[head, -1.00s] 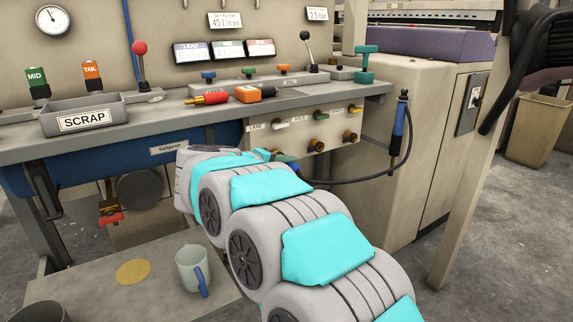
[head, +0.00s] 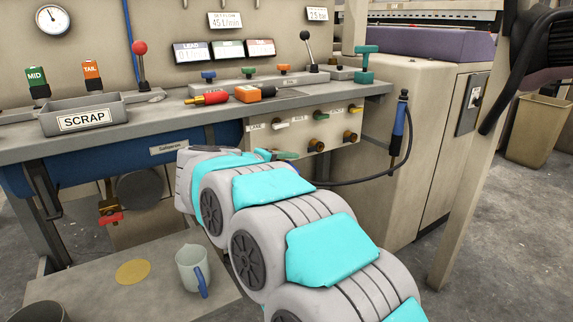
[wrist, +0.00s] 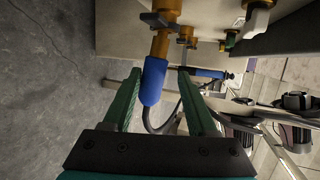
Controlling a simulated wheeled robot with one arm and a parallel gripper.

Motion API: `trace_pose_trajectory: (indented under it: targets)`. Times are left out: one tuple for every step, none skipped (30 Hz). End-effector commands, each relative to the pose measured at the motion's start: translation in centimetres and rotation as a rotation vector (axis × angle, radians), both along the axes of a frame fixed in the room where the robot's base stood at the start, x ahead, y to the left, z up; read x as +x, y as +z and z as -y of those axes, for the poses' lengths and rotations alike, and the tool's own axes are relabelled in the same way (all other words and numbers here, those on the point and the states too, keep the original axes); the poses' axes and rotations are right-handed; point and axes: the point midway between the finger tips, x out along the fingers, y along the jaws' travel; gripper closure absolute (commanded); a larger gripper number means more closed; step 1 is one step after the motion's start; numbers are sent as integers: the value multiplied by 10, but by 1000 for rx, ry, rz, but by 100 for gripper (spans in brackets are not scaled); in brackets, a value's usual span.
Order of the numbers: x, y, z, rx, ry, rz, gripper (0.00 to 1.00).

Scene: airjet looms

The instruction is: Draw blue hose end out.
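In the wrist view my gripper (wrist: 158,72) is open, its two green fingers apart. The blue hose end (wrist: 153,82) lies between them in the picture, nearer the left finger, with a gap to the right finger. It sits in line with a brass fitting (wrist: 160,44) on the panel and appears joined to it. A dark hose curves away below it. In the head view my arm hides this hose end and most of my gripper.
Another brass fitting (wrist: 186,36) is close beside. A blue-handled tool (head: 398,131) hangs on a dark hose at the bench's right end; its blue handle also shows in the wrist view (wrist: 208,73). The panel (head: 300,132) carries several valves. A jug (head: 190,268) stands below.

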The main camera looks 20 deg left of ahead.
Motion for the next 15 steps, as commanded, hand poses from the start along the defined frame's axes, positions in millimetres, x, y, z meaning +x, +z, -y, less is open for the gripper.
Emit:
trace_pose_trajectory:
  targets:
    - [0,0,0,0,0,0,36]
    - [0,0,0,0,0,0,32]
    - [0,0,0,0,0,0,32]
    - [0,0,0,0,0,0,32]
    - [0,0,0,0,0,0,32]
    - [0,0,0,0,0,0,32]
    - [0,0,0,0,0,0,32]
    - [0,0,0,0,0,0,32]
    - [0,0,0,0,0,0,32]
    - [-1,1,0,0,0,0,32]
    - [-2,1,-1,0,1,0,32]
    - [-5,2,-2,0,1,0,32]
    - [-7,3,-4,1,2,0,32]
    - [-10,5,-5,1,2,0,32]
    - [-15,7,-7,0,2,0,32]
